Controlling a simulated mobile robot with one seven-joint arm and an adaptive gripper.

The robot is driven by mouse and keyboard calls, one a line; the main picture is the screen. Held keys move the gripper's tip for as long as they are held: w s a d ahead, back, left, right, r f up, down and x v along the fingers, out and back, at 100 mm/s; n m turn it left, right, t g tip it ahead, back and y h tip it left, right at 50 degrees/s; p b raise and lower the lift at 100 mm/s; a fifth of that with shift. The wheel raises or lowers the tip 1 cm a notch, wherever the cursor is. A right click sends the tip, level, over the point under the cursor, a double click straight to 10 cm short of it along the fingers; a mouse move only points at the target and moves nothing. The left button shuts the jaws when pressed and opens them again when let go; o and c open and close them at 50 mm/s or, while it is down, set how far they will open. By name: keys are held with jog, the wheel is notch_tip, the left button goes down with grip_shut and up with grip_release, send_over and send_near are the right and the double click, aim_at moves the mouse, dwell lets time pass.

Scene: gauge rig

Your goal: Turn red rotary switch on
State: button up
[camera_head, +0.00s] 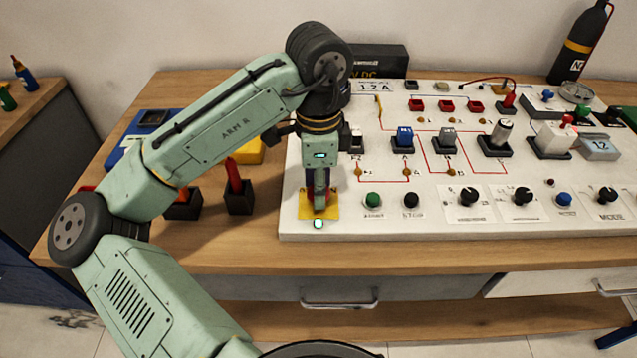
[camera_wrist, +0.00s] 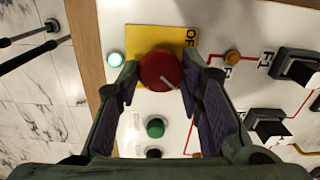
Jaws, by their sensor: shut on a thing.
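The red rotary switch (camera_wrist: 160,68) is a round red knob with a pale pointer line, on a yellow plate (camera_wrist: 146,34) at the front left of the white panel. In the wrist view, lettering that looks like "OFF" shows at the plate's edge, partly covered by a finger. My gripper (camera_wrist: 159,76) points down with one finger on each side of the knob and is shut on it. In the head view my gripper (camera_head: 319,205) hides most of the knob above the yellow plate (camera_head: 304,205). A small lamp (camera_wrist: 116,59) beside the plate glows pale green-white.
A green button (camera_head: 373,199) and a black button (camera_head: 411,200) sit right of the switch. Blue and grey rocker switches (camera_head: 403,138) stand farther back. A black holder with a red-handled tool (camera_head: 236,187) stands left of the panel. The table's front strip is clear.

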jog(key=shift+m, duration=0.4)
jog(key=o, duration=1.2)
jog(key=shift+c, duration=0.2)
jog(key=shift+r, duration=0.1)
notch_tip(320, 180, up, 12)
